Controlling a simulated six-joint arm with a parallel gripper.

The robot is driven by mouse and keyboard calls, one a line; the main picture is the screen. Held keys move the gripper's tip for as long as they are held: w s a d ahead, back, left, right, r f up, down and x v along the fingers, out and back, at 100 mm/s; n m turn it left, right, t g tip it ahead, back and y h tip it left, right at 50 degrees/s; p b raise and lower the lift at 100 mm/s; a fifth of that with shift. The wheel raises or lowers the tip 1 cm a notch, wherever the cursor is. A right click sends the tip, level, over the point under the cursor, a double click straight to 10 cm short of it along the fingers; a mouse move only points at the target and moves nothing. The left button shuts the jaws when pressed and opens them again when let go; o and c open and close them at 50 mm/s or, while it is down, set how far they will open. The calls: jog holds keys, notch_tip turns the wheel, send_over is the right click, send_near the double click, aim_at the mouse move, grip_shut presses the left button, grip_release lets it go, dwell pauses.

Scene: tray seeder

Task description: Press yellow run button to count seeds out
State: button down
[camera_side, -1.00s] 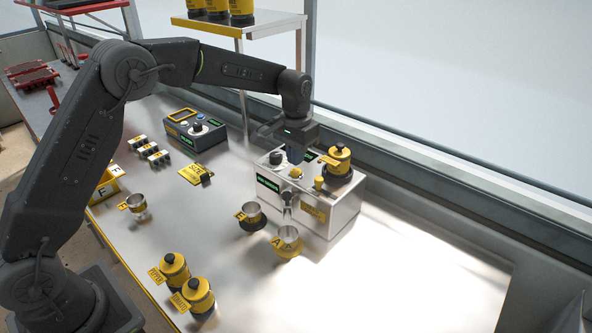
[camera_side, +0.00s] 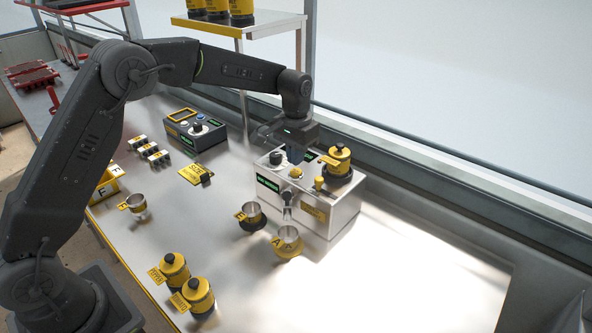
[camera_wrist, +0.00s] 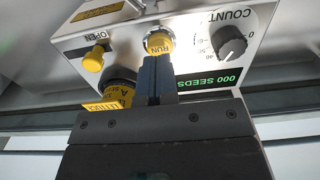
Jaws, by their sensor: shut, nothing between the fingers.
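The seed counter (camera_side: 340,212) is a pale metal box with a green-on-black display, which reads "000 SEEDS" in the wrist view (camera_wrist: 201,83). Its yellow run button, labelled RUN (camera_wrist: 159,44), sits on the top panel and also shows in the side view (camera_side: 296,172). My gripper (camera_wrist: 156,62) is shut and empty, with its fingertips right at the near edge of the button; I cannot tell whether they touch it. A dark count dial (camera_wrist: 229,41) is beside it. A yellow knob labelled OPEN (camera_wrist: 93,59) is on its other side.
A yellow seed canister (camera_side: 339,163) stands on the counter. Cup A (camera_side: 289,240) and cup B (camera_side: 252,214) stand in front of it, near the spout. A second device (camera_side: 195,132) is behind on the left. The bench (camera_side: 400,270) is clear at the right.

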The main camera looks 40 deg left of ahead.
aim_at(296, 171)
jog(key=shift+f, duration=1.35)
dwell(0.7)
jog(key=shift+r, duration=4)
jog(key=shift+r, duration=0.1)
jog(key=s+r+t, duration=0.2)
jog(key=s+r, duration=0.3)
jog(key=s, duration=0.3)
jog(key=s+r+t, duration=0.1)
jog(key=s+r, duration=0.5)
jog(key=s, duration=0.2)
jog(key=s+f+t, duration=0.2)
jog(key=s+f, duration=0.2)
jog(key=s, duration=1.3)
jog(key=shift+a+t, duration=0.3)
jog(key=shift+w+f, duration=0.1)
